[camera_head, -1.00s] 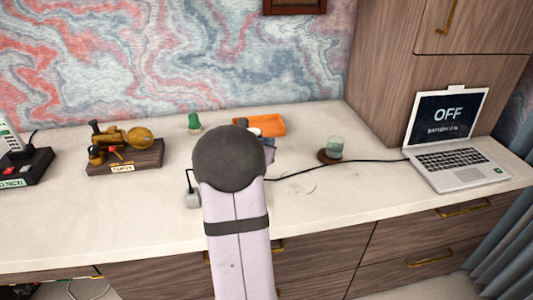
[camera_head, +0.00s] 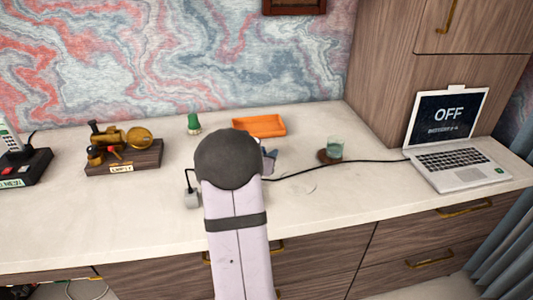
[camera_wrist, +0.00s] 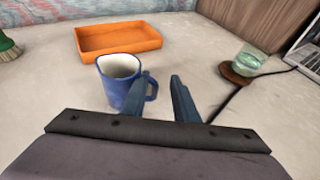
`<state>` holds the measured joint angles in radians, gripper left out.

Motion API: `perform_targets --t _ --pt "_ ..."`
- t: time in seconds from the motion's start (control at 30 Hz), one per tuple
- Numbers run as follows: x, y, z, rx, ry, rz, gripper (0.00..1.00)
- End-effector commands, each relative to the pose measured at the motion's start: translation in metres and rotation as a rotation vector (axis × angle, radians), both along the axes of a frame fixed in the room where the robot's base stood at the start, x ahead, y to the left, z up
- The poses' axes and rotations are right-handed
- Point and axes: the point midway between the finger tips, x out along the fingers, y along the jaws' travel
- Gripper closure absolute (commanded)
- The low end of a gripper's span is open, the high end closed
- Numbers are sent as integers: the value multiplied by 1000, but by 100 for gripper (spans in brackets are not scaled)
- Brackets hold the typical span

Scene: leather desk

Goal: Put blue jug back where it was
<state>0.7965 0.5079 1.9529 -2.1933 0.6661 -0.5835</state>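The blue jug (camera_wrist: 112,88), with a pale inside, stands upright on the desk in the wrist view, in front of the orange tray. Its handle is on its right side. My gripper (camera_wrist: 161,77) is open, with a clear gap between its fingers. The left finger overlaps the jug's right side near the handle, and the right finger is apart from it. I cannot tell whether the left finger touches the jug. In the head view my arm hides the jug, and only part of my gripper (camera_head: 269,159) shows.
The orange tray (camera_head: 259,126) is empty. A glass (camera_head: 334,147) stands on a brown coaster to the right, near a black cable and a laptop (camera_head: 450,140). A green brush (camera_head: 194,123) and a brass model (camera_head: 122,145) are on the left. The desk between tray and glass is clear.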

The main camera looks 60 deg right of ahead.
Motion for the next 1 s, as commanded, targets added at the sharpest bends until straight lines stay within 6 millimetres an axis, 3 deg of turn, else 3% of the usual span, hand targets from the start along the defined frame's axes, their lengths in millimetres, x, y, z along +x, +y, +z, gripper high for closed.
perform_targets --t 0.43,1.0 --pt "0 1 5 0 1 1 73" --pt "-16 84 40 -2 -1 4 73"
